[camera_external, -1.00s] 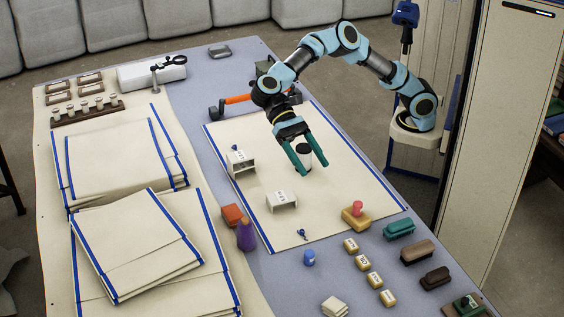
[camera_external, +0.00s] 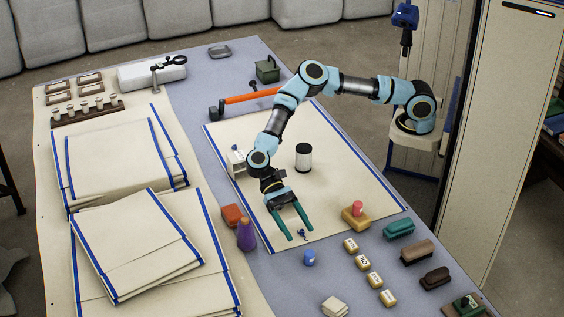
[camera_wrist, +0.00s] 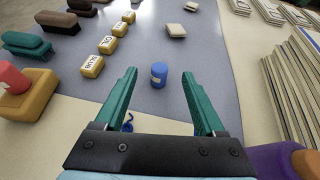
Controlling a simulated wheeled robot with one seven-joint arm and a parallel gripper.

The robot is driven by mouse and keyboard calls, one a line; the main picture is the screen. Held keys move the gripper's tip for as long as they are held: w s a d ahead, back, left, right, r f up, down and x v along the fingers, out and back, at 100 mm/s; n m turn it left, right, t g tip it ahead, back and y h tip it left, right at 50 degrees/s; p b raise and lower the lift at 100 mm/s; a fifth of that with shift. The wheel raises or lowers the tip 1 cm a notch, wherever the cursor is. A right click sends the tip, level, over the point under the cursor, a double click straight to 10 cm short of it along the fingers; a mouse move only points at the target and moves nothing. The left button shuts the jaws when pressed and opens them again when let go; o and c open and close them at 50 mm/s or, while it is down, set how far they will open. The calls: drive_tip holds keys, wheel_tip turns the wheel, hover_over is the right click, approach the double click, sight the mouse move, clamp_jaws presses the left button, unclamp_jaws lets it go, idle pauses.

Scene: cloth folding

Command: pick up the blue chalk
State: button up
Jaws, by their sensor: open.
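A short blue cylinder with a pale label (camera_external: 309,258), which looks like the blue chalk, stands upright on the grey-blue table just off the front edge of the cream cloth. In the wrist view the blue chalk (camera_wrist: 158,77) shows between the two fingertips but beyond them. My gripper (camera_external: 301,235) is open and empty, its teal fingers pointing toward the chalk from over the cloth's front part. It is apart from the chalk. A tiny dark-blue item (camera_wrist: 128,123) lies on the cloth below the fingers.
A yellow block with a pink knob (camera_external: 355,216) is to the right, with several labelled yellow blocks (camera_external: 351,246) in a row. A black-and-white cylinder (camera_external: 303,158) stands behind. The table around the chalk is clear.

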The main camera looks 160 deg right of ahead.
sight(312, 260)
wheel_tip(312, 260, down, 2)
drive_tip(key=shift+w+a+f, duration=0.1)
drive_tip(key=p+x, duration=0.1)
drive_tip(key=x, duration=0.9)
drive_tip(key=shift+w+a+f, duration=0.1)
drive_tip(key=shift+f, duration=0.1)
clamp_jaws()
idle(0.3)
